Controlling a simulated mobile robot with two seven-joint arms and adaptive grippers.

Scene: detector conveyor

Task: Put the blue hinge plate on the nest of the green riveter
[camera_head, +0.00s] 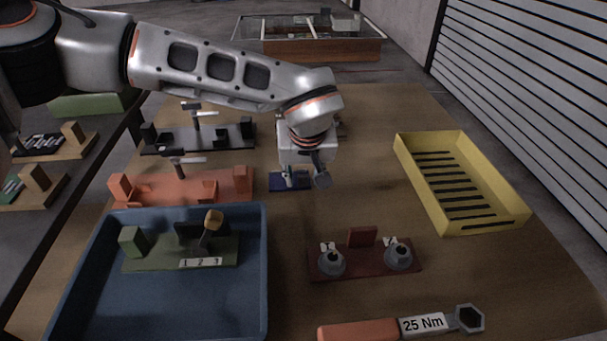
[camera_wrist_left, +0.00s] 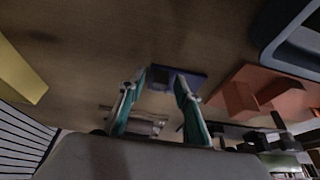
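The blue hinge plate (camera_head: 283,184) lies flat on the brown table near its middle; it also shows in the wrist view (camera_wrist_left: 190,77), just past the fingertips. My left gripper (camera_head: 305,181) points down over the plate and hides part of it. In the wrist view its two teal fingers (camera_wrist_left: 160,80) are apart, with nothing held between them. A green device (camera_head: 190,252) with a green block, a lever with a tan knob and a "1 2 3" label sits inside the blue tray; it looks like the green riveter. I cannot make out its nest clearly. My right gripper is out of view.
The blue tray (camera_head: 262,290) fills the front left. Orange (camera_head: 180,187) and black (camera_head: 200,138) devices stand behind it. A dark red fixture (camera_head: 362,262), a yellow slotted tray (camera_head: 480,215) and a wrench (camera_head: 400,326) lie to the right. Table between them is clear.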

